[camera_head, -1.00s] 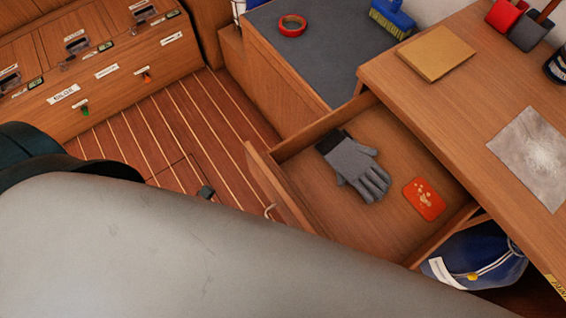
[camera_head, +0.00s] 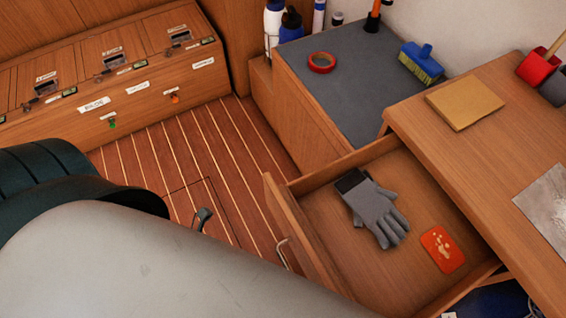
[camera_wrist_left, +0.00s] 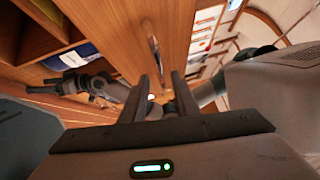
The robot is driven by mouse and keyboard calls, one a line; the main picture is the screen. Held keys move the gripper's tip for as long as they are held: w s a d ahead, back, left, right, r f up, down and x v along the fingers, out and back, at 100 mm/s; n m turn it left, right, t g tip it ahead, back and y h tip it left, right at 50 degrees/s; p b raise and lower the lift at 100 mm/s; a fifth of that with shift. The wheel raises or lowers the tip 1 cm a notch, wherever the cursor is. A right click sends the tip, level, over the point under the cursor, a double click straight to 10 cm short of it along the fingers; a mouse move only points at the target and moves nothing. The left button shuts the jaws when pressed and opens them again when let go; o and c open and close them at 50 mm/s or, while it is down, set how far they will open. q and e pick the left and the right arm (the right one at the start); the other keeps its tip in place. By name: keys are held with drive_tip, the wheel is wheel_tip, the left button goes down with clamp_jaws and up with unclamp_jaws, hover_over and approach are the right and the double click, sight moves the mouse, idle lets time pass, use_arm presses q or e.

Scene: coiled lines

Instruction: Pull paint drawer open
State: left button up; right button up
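The wooden drawer (camera_head: 318,185) under the worktop stands pulled well out in the head view. A grey glove (camera_head: 374,208) and an orange-red card-like piece (camera_head: 442,249) lie in it. Its metal handle (camera_head: 284,254) is on the front panel, partly hidden by my large grey arm. In the left wrist view my left gripper (camera_wrist_left: 160,76) has its two fingers apart with nothing between them. The handle (camera_wrist_left: 154,48) is just beyond the fingertips, apparently clear of them. My grippers are hidden in the head view. A dark gripper-like part (camera_wrist_left: 88,82) at left in the wrist view may be my right gripper; its state is unclear.
The worktop (camera_head: 470,130) carries a tan pad (camera_head: 464,103) and a red scoop (camera_head: 537,68). A grey-topped bench (camera_head: 350,95) holds red tape (camera_head: 322,62) and a blue brush (camera_head: 421,60). Striped floor (camera_head: 165,165) is free left of the drawer. Labelled lockers (camera_head: 110,85) line the back left.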

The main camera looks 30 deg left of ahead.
use_arm(q)
drive_tip(key=b+v, duration=0.2)
drive_tip(key=v, duration=1.1)
drive_tip(key=shift+a, duration=0.2)
use_arm(e)
drive_tip(key=r, duration=0.2)
drive_tip(key=w+r, duration=0.1)
drive_tip(key=shift+w+a+r, duration=0.1)
drive_tip(key=shift+w+r, duration=0.05)
drive_tip(key=shift+r, duration=0.25)
use_arm(q)
drive_tip(key=shift+s, duration=0.1)
use_arm(e)
drive_tip(key=shift+w, duration=0.1)
